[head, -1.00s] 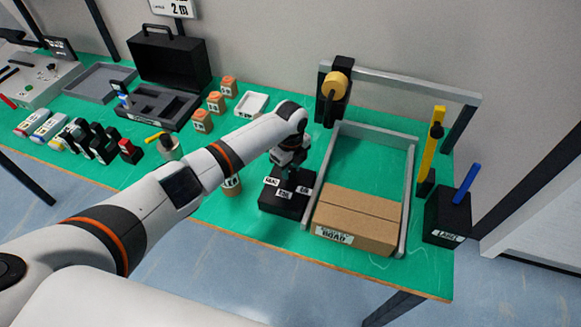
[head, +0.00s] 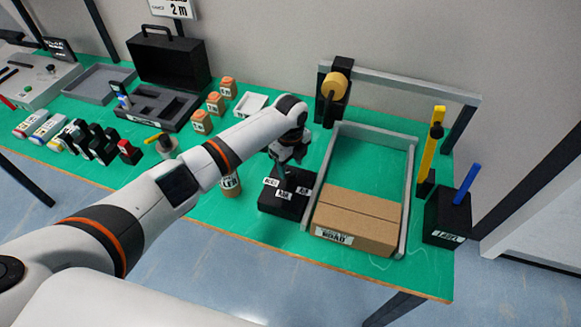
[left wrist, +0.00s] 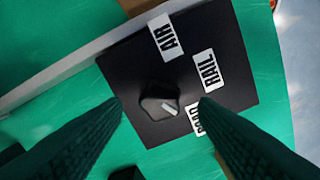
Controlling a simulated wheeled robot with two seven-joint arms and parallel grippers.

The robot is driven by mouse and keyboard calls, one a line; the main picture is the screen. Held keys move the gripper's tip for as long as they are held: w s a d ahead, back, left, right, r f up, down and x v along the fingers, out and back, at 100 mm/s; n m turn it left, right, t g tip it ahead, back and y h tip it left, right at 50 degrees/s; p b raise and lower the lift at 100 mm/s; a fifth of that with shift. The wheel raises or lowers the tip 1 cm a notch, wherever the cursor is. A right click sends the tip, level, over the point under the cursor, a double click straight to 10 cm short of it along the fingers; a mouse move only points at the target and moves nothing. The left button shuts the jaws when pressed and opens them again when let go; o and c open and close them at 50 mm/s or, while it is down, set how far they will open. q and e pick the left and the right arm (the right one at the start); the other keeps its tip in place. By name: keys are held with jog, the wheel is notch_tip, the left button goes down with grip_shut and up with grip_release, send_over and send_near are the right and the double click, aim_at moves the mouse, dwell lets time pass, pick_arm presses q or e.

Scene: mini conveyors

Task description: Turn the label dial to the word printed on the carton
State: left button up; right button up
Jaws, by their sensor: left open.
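The carton (head: 355,217) is brown and lies at the near end of a grey-railed lane. Its front label (head: 334,236) seems to read ROAD. The label dial (head: 284,205) is a black box left of the carton. In the left wrist view its dark knob (left wrist: 158,98) has a white mark. The AIR tag (left wrist: 166,35) and RAIL tag (left wrist: 207,71) are readable; a third tag (left wrist: 197,120) is partly hidden by a finger. My left gripper (head: 286,165) is open above the dial, fingertips either side of the knob in the picture.
A yellow roller (head: 334,86) hangs at the lane's back. A black box with a blue stick (head: 467,184) stands right of the lane. An orange jar (head: 231,184) stands close left of the dial, beneath my arm. Bare green table lies inside the lane.

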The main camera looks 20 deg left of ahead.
aim_at(290, 171)
pick_arm(q)
notch_tip(290, 171, up, 10)
jog(key=b, duration=0.2)
jog(key=shift+r, duration=0.1)
dwell(0.3)
